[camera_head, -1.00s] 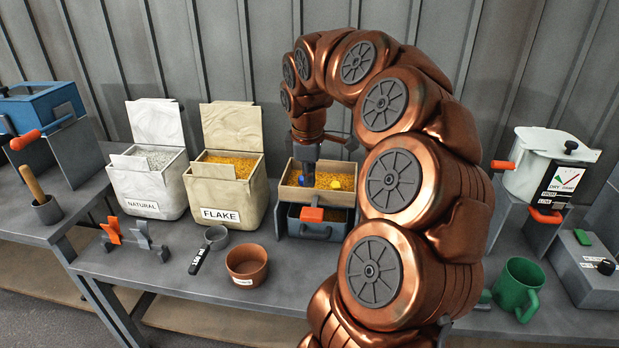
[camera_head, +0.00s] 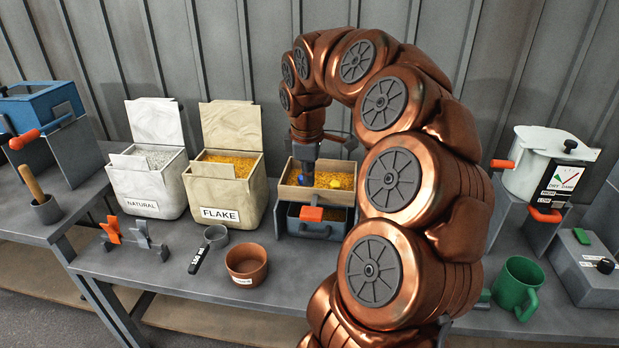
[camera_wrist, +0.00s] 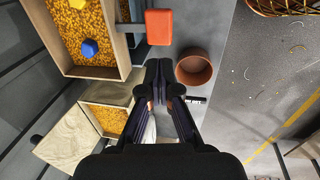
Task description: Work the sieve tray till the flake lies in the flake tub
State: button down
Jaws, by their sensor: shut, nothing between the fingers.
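The sieve tray (camera_head: 290,193) is a wooden-sided box with orange-yellow flakes, a blue lump and a yellow lump inside. It sits on a dark blue unit with an orange handle (camera_head: 311,214). In the wrist view the tray (camera_wrist: 126,58) is at upper left, with the orange handle (camera_wrist: 160,27) beside it. The beige tub marked FLAKE (camera_head: 221,196) stands open left of the tray with flakes inside. My gripper (camera_head: 306,178) overlaps the tray in the head view; in the wrist view my gripper (camera_wrist: 160,65) is shut and empty, beyond the tray's edge, and I cannot tell its height.
A terracotta bowl (camera_head: 246,266) and a grey scoop (camera_head: 214,237) lie at the bench front. A white NATURAL tub (camera_head: 145,195) stands left of the FLAKE tub. A green mug (camera_head: 517,288) and white meter pot (camera_head: 540,172) are at right. My arm hides the bench's middle right.

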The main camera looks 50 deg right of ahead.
jog(key=s+a+f+m+y, duration=0.1)
jog(key=s+a, duration=0.1)
jog(key=a, duration=0.7)
jog(key=s+a, duration=0.3)
jog(key=a, duration=0.5)
jog(key=s+a+f+m+g, duration=0.1)
jog(key=s+a+f+m, duration=0.2)
jog(key=s+a, duration=0.3)
jog(key=s+a+f+m+g, duration=0.2)
jog(key=s+a, duration=0.5)
jog(key=s, duration=0.5)
notch_tip(320, 180, down, 3)
jog(key=shift+a+r+m+y, duration=0.2)
jog(key=shift+m+y, duration=0.2)
jog(key=shift+m, duration=0.1)
jog(key=shift+a, duration=0.1)
